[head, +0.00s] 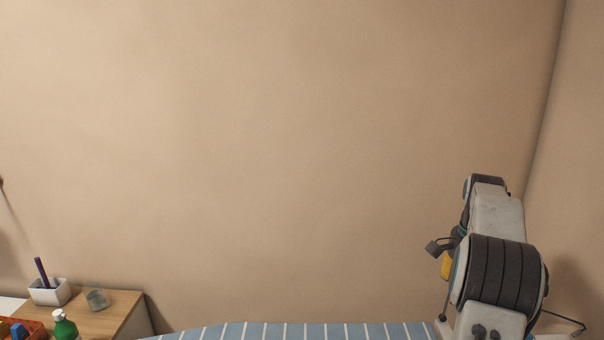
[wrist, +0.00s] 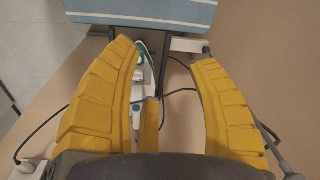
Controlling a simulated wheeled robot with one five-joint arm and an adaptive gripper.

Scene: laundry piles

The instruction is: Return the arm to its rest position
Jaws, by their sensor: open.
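My arm is raised at the right of the head view, and a small yellow part of my gripper (head: 446,266) shows beside it. In the wrist view both yellow fingers of my gripper (wrist: 165,60) are spread wide apart. No object is held between them. Past the fingers lies a blue striped surface (wrist: 150,10), apart from the fingertips. It also shows along the bottom of the head view (head: 300,331).
A wooden cabinet (head: 118,310) at the lower left bears a white holder (head: 50,293), a glass (head: 96,299) and a green bottle (head: 64,326). A beige wall (head: 280,150) fills the background, with a corner at the right. Dark cables show in the wrist view.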

